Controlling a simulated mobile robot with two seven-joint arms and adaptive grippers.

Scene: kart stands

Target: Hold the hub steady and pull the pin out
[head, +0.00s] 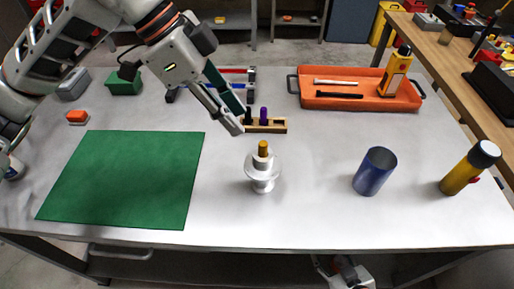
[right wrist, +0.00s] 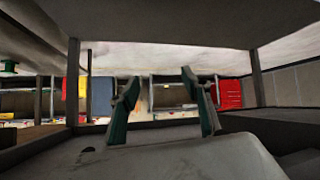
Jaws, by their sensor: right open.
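The hub (head: 262,184), a pale metal piece with a wide flange, stands upright on the grey table right of the green mat. The pin (head: 263,149), golden-brown, stands upright out of its top. My right gripper (right wrist: 160,103) is open and empty in the right wrist view, low beneath a tabletop. Part of my right arm shows below the table's front edge in the head view.
A wooden rack (head: 276,126) with dark and purple pegs stands behind the hub. An orange tray (head: 347,101) with tools lies behind. The green mat (head: 125,178) is bare.

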